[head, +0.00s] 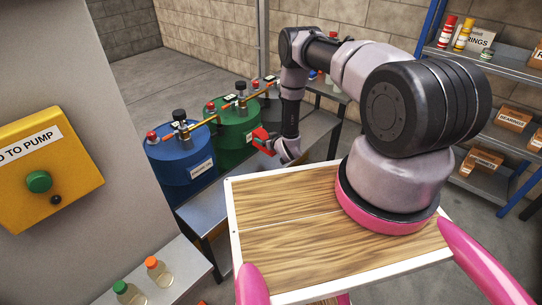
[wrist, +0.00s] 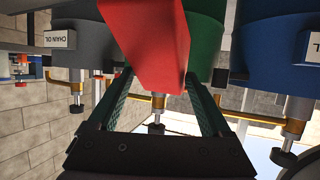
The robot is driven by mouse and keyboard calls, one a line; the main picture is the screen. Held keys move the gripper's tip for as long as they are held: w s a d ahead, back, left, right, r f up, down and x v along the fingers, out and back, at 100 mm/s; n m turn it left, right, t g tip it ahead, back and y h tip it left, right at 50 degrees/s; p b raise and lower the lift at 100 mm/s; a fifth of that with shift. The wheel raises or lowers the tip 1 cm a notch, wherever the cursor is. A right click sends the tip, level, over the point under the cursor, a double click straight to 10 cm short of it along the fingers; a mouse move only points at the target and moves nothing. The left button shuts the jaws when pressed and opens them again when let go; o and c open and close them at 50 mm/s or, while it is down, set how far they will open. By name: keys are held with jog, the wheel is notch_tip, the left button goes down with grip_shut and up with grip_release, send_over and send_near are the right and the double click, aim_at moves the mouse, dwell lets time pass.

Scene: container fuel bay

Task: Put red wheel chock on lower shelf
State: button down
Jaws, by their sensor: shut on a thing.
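The red wheel chock (head: 261,136) is held in my gripper (head: 272,147), in front of the green drum and above the metal bench. In the wrist view the chock (wrist: 150,45) is a red block between the two fingers of my gripper (wrist: 158,85), hiding part of the drums behind. The shelf rack stands at the right of the head view, well away from the gripper. Its lower shelf (head: 482,186) bears an orange box and is partly hidden by my arm.
A blue drum (head: 180,160), a green drum (head: 235,125) and a dark grey drum (head: 271,105) with taps stand along the bench (head: 205,195). Orange boxes (head: 513,118) fill parts of the middle shelf. Two bottles (head: 158,271) stand front left, below a yellow pump box (head: 45,165).

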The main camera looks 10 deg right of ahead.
notch_tip(320, 180, down, 8)
jog(key=shift+f, duration=0.2)
dwell(0.3)
grip_release()
jog(key=shift+f, duration=0.15)
